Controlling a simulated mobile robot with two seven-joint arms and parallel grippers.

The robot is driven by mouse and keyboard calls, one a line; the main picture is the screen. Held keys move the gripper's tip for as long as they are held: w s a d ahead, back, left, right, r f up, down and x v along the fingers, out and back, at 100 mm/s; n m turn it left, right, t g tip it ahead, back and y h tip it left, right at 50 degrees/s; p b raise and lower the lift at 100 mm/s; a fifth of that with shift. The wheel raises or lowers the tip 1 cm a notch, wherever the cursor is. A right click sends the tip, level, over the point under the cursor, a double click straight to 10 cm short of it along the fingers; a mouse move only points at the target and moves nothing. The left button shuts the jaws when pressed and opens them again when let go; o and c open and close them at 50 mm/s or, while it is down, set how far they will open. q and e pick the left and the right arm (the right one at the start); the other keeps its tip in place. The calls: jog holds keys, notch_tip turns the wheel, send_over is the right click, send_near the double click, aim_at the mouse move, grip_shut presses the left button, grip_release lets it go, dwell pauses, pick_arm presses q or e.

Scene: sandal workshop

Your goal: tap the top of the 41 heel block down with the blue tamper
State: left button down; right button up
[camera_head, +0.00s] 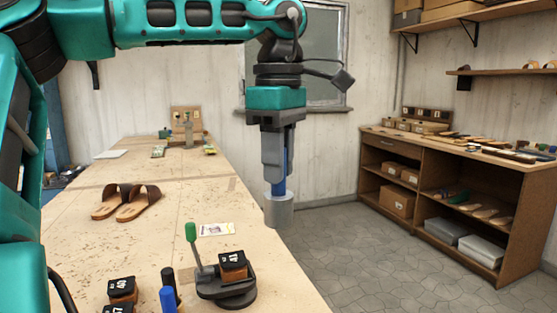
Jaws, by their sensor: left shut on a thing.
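My left gripper (277,165) is shut on the blue handle of the tamper (279,212). The tamper hangs upright with its grey cylindrical head down, in the air by the right edge of the bench. The 41 heel block (233,262), brown with a black labelled top, sits on a black round stand (228,293) at the front of the bench. The tamper head appears above and to the right of the block in the picture, apart from it. My right gripper is not in view.
Brown sandals (126,203) and a card (217,229) lie farther back. A shelf unit (430,175) stands right.

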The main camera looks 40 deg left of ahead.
pick_arm(q)
jog(key=shift+a, duration=0.35)
jog(key=s+a+f+n+p, duration=0.15)
jog(key=a+n, duration=0.25)
jog(key=a, duration=0.5)
notch_tip(320, 180, down, 7)
jog(key=b, duration=0.5)
jog(key=shift+a, duration=0.4)
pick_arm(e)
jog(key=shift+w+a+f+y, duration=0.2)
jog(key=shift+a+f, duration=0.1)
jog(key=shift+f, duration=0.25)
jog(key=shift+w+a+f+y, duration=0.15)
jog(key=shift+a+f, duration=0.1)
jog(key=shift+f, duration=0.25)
pick_arm(q)
jog(key=shift+r, duration=0.1)
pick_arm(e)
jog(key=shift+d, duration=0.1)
